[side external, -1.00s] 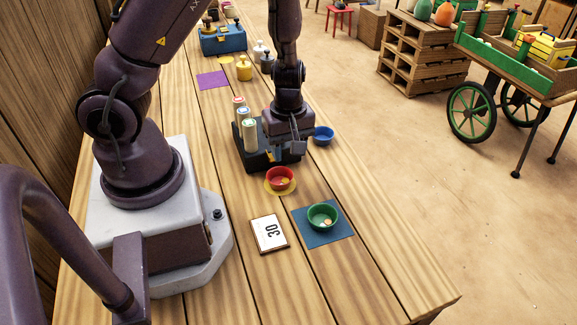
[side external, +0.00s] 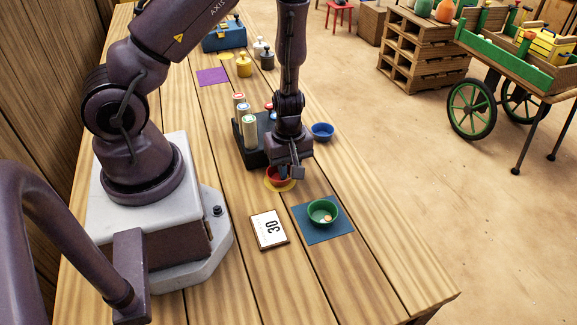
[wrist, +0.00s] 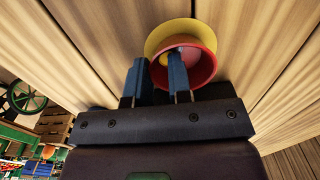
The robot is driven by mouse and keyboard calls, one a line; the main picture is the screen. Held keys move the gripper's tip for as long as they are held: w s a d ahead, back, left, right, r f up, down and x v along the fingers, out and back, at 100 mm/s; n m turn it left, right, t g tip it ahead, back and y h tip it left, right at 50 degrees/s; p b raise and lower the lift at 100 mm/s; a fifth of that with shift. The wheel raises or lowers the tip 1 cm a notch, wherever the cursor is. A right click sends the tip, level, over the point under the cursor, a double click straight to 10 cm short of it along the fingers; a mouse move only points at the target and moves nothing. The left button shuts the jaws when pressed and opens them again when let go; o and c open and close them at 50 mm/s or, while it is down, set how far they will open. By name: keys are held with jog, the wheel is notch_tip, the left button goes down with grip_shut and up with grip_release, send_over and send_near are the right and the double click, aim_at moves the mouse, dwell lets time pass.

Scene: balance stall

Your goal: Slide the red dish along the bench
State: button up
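The red dish (side external: 270,174) sits on a round yellow mat (side external: 273,188) on the bench, partly hidden behind my gripper (side external: 290,172) in the side view. In the wrist view the red dish (wrist: 207,62) lies at my fingertips, on the yellow mat (wrist: 165,32). My gripper (wrist: 159,75) is open there. One finger overlaps the inside of the dish and the other is just outside its left rim, with a gap between them. Whether either finger touches the dish, I cannot tell. Something yellow shows inside the dish.
A green dish (side external: 314,214) with coins stands on a blue mat (side external: 340,229). A dark rack (side external: 250,155) with several cylinders stands behind my gripper. A blue dish (side external: 322,131) is at the right.

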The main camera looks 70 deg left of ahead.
aim_at(335, 165)
grip_shut()
jog(key=shift+w, duration=5.95)
jog(key=o, duration=0.6)
grip_release()
notch_tip(335, 165, up, 8)
